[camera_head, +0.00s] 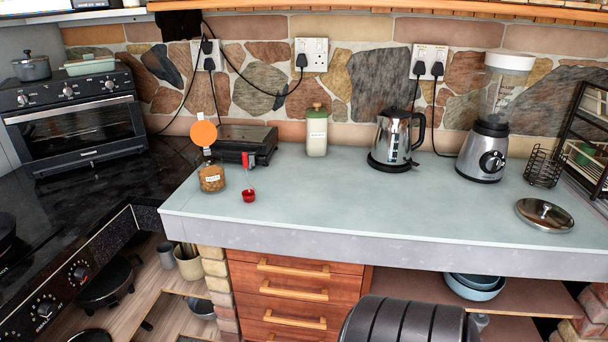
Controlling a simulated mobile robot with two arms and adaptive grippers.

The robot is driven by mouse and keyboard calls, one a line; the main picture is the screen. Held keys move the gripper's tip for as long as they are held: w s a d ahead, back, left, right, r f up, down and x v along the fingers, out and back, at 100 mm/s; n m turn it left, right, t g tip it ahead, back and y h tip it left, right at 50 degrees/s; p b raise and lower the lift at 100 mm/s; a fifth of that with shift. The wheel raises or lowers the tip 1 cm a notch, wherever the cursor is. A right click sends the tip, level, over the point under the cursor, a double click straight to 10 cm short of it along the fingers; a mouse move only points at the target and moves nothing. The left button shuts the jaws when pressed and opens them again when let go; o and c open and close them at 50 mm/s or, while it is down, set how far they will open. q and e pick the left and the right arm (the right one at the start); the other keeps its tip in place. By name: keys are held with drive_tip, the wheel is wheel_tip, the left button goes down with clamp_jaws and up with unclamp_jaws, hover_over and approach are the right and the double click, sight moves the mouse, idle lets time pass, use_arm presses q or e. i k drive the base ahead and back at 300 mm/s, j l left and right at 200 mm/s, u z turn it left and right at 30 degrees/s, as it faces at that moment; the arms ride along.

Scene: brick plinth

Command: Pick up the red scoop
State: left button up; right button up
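A small red scoop (249,196) rests on the pale grey-green worktop (330,205), towards its left end. Its red cup is clear to see; a thin, pale upright line above it is too small to make out. It stands just right of a glass jar (211,178) with brown contents and a round orange lid (204,133) raised above it. A black appliance with a red part at its front is behind the scoop. Neither of my grippers shows in the head view.
A steel kettle (392,138), a cream canister (316,132) and a blender (487,130) stand along the back. A pan lid (544,214) lies at the right. The front middle of the worktop is clear. A dark ribbed shape (405,322) fills the bottom centre.

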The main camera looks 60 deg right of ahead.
sight(248, 195)
drive_tip(key=z, duration=1.65)
